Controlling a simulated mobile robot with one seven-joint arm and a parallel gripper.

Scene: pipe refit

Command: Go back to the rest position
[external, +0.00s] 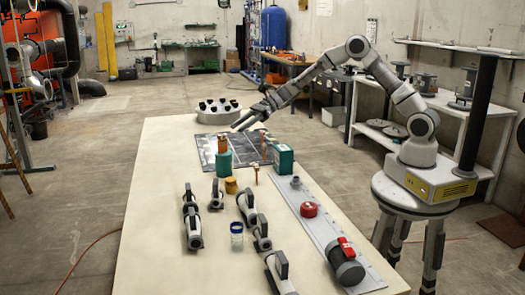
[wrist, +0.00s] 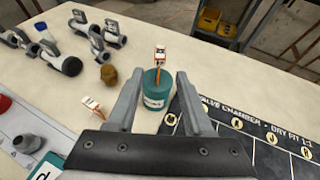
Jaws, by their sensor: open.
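My gripper (external: 240,126) is open and empty, held above the dark mat toward the far part of the table. In the wrist view its two fingers (wrist: 160,75) are spread apart. A teal cylinder (wrist: 157,90) shows between them, but in the external view this cylinder (external: 224,164) stands on the table below my gripper. A small orange-and-white piece (wrist: 160,54) shows at the top of the cylinder. My arm reaches out from its base at the right over the table.
The table (external: 150,240) holds several grey valve-like fittings, a yellow-brown piece (external: 231,185), a white-and-blue jar (external: 237,236) and a green box (external: 283,158). A grey strip (external: 318,230) carries a red part (external: 309,209). The printed mat (external: 190,145) lies at the back. The table's left side is bare.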

